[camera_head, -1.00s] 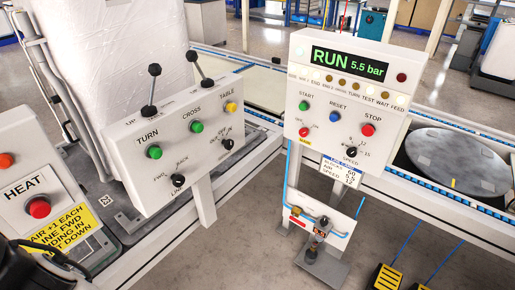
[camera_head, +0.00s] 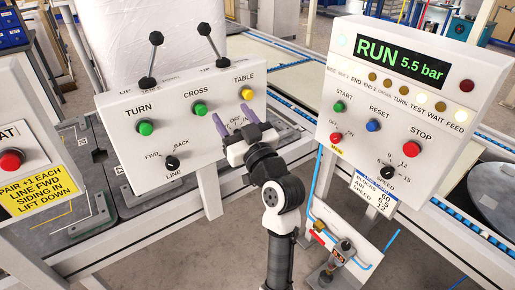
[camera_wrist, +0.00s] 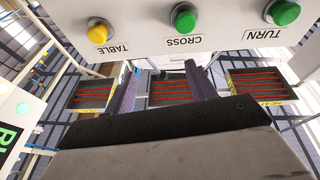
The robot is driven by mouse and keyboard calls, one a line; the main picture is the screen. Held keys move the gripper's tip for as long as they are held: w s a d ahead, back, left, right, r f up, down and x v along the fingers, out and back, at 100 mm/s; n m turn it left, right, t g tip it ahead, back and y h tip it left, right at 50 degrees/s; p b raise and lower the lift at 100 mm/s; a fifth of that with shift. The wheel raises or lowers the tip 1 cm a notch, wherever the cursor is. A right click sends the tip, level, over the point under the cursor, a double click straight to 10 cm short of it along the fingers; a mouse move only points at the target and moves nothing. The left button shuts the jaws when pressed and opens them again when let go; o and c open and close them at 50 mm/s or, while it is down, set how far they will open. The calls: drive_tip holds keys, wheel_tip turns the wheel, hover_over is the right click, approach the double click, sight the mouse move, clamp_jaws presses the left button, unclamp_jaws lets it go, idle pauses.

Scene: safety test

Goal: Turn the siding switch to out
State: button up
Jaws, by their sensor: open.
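The left white control panel (camera_head: 112,107) carries TURN, CROSS and TABLE buttons and a black LINE knob (camera_head: 172,163). The lower-right knob, seen under the TABLE button in the earlier head view, is now hidden behind my gripper; its setting cannot be read. My gripper (camera_head: 235,122) is open in front of that corner, its purple fingers spread and pointing at the panel. In the wrist view, the panel face (camera_wrist: 150,50) shows upside down above my gripper (camera_wrist: 163,88). No knob shows between the fingers there, and contact cannot be told.
Two black-knobbed levers (camera_head: 155,38) (camera_head: 204,30) rise from the panel top. The right panel (camera_head: 333,75) shows RUN 5.5 bar and stands close beside my arm. A small valve panel (camera_head: 365,238) is below it.

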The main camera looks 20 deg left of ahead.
drive_tip(key=w+d+f+g+h+b, duration=0.1)
drive_tip(key=d+f+g+h+b, duration=0.15)
drive_tip(key=d+f, duration=0.95)
drive_tip(key=s+a+f+p+x, duration=0.1)
drive_tip(key=p+x, duration=0.3)
drive_tip(key=x, duration=1.1)
drive_tip(key=shift+s+a+g+y, duration=0.2)
drive_tip(key=shift+a+g+y, duration=0.15)
drive_tip(key=shift+y, duration=0.1)
drive_tip(key=shift+f, duration=0.1)
drive_tip(key=shift+c, duration=0.4)
drive_tip(key=c, duration=0.9)
drive_tip(key=shift+f, duration=0.1)
